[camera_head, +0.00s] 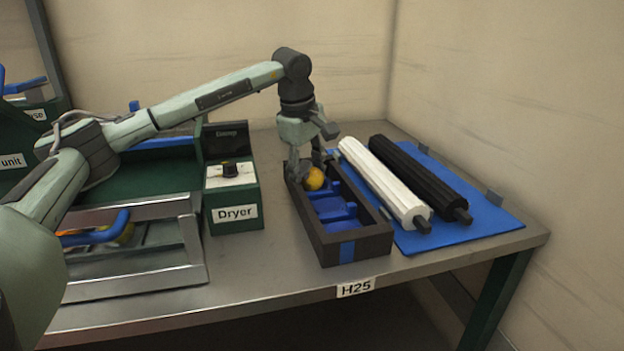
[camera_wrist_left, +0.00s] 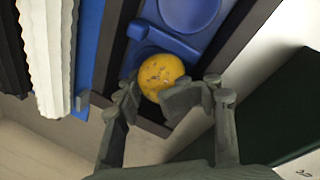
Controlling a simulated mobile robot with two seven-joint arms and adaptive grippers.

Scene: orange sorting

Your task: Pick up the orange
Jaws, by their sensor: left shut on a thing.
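The orange (camera_head: 314,179) is a yellow-orange ball with dark specks at the far end of a dark tray (camera_head: 357,247) with blue compartments. My left gripper (camera_head: 307,168) reaches down over that end of the tray and is shut on the orange. In the left wrist view the orange (camera_wrist_left: 161,74) sits between the two fingertips (camera_wrist_left: 150,92), against the blue insert. Whether it is lifted off the insert cannot be told. The nearer blue compartments look empty. My right gripper is not in view.
A white roller (camera_head: 385,185) and a black roller (camera_head: 420,178) lie on a blue mat (camera_head: 480,215) right of the tray. The green Dryer box (camera_head: 233,205) stands to its left. A metal-framed unit (camera_head: 135,270) is farther left. Walls close off the back and right.

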